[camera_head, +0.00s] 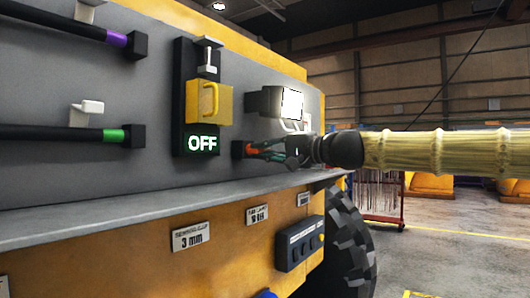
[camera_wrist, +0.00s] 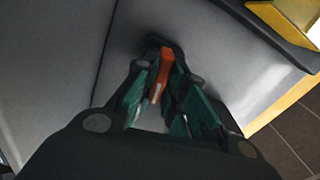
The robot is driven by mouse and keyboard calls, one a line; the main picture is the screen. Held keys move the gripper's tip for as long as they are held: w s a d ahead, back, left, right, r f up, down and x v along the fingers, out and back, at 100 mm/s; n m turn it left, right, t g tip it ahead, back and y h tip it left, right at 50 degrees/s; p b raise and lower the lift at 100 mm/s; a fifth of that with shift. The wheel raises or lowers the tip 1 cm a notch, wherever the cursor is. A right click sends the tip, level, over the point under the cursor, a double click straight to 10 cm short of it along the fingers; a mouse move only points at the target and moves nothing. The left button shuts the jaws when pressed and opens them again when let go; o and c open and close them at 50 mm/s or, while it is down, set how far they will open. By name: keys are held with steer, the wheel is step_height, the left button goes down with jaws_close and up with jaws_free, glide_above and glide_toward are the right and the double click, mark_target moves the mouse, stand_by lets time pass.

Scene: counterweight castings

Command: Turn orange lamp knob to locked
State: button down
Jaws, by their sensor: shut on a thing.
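The orange knob (camera_wrist: 162,75) sits between the green-padded fingers of my gripper (camera_wrist: 160,98) in the wrist view, and the fingers are shut on it. In the head view my gripper (camera_head: 268,150) reaches in from the right to the grey panel, just below the lamp (camera_head: 290,103) with its bright white face. A little of the orange knob (camera_head: 255,147) shows there beside a dark block on the panel. The fingers hide most of the knob, and I cannot read its position marks.
Left of the knob is a yellow padlock-like piece (camera_head: 209,102) above a lit green OFF sign (camera_head: 203,143). Black bars with purple (camera_head: 117,39) and green (camera_head: 113,135) bands are further left. A grey ledge (camera_head: 150,217) runs below.

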steer(key=shift+m, duration=0.9)
steer(key=c, duration=1.5)
jaws_free()
steer(key=shift+w, duration=0.1)
steer(key=shift+d, duration=0.1)
steer(key=v, duration=1.2)
